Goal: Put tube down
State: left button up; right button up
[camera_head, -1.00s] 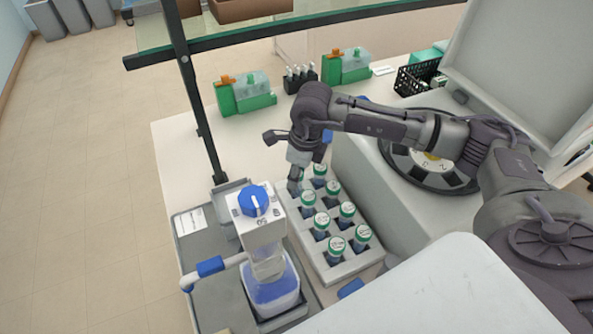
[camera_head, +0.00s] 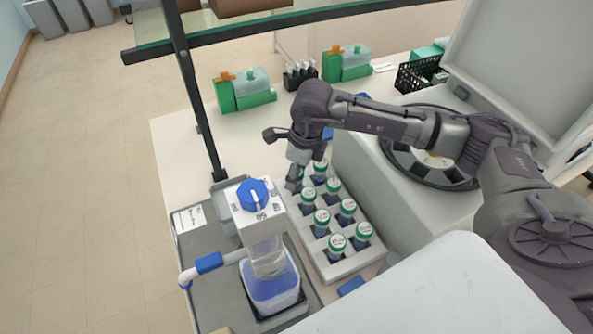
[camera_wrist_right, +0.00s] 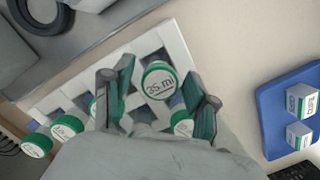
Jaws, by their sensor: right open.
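My right gripper (camera_head: 298,184) is at the far end of the white tube rack (camera_head: 322,264), pointing down. In the right wrist view my right gripper (camera_wrist_right: 158,110) is open, its two fingers on either side of a green-capped tube (camera_wrist_right: 160,82) whose lid reads 35 ml. That tube is upright in the rack (camera_wrist_right: 178,40) with a gap to the fingers. Several other green-capped tubes (camera_head: 337,243) stand in the rack. In the head view the gripper partly hides the tubes at the far end. My left gripper is not in view.
A dispenser with a blue knob (camera_head: 253,194) stands left of the rack on a grey tray (camera_head: 205,262). A centrifuge (camera_head: 372,200) with open lid is to the right. Green racks (camera_head: 245,98) stand behind. A blue tray (camera_wrist_right: 275,122) with small boxes lies right in the wrist view.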

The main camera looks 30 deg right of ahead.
jog(key=shift+r+p, duration=0.4)
jog(key=shift+r, duration=0.15)
notch_tip(320, 180, up, 12)
jog(key=s+d+b, duration=0.1)
jog(key=b, duration=0.3)
jog(key=shift+s+f, duration=0.15)
jog(key=shift+f, duration=0.1)
jog(key=shift+d, duration=0.1)
